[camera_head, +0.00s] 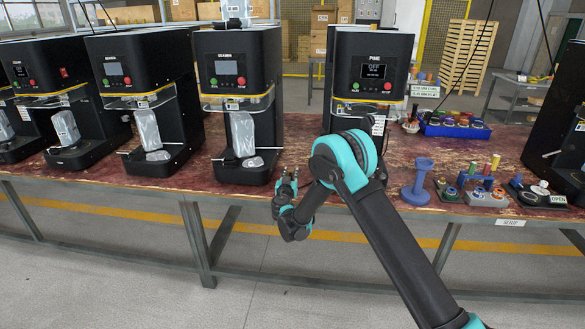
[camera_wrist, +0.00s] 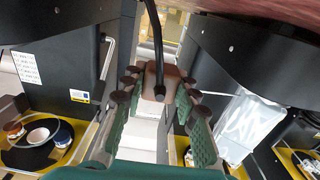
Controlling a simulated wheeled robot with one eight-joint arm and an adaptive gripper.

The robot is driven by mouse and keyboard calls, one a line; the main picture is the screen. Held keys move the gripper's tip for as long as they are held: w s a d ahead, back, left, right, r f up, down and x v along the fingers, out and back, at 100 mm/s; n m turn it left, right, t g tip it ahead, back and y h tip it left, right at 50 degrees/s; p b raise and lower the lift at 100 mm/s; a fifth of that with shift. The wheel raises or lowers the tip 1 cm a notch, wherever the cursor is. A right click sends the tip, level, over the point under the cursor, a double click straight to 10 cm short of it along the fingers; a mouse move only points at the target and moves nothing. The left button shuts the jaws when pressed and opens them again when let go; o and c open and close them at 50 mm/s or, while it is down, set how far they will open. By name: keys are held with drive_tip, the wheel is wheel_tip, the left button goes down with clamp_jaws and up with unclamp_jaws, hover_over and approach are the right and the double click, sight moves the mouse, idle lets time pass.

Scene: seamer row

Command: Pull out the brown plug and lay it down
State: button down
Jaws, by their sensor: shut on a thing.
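My gripper (camera_wrist: 160,92) has its green fingers shut on the brown plug (camera_wrist: 160,74) in the wrist view. A black cable (camera_wrist: 156,35) runs from the plug toward the top of that view. I cannot tell whether the plug is seated in a socket. In the head view my gripper (camera_head: 288,183) is near the table's front edge, in the gap between the third seamer (camera_head: 238,60) and the PYNE machine (camera_head: 372,60). The plug cannot be made out there.
Black machines stand in a row on the red-brown table (camera_head: 300,140). To the right are a blue funnel-like stand (camera_head: 417,185), small trays of coloured parts (camera_head: 480,185) and a blue bin (camera_head: 455,128). A bare strip of table lies between the two machines behind my gripper.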

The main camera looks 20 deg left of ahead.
drive_tip(key=shift+w+a+f, duration=0.1)
drive_tip(key=shift+w+f, duration=0.15)
drive_tip(key=shift+w, duration=0.05)
drive_tip(key=shift+f, duration=3.25)
drive_tip(key=c, duration=1.1)
unclamp_jaws()
drive_tip(key=shift+o, duration=0.2)
drive_tip(key=v, duration=1.2)
drive_tip(key=shift+d+r, duration=0.1)
drive_tip(key=shift+d, duration=0.1)
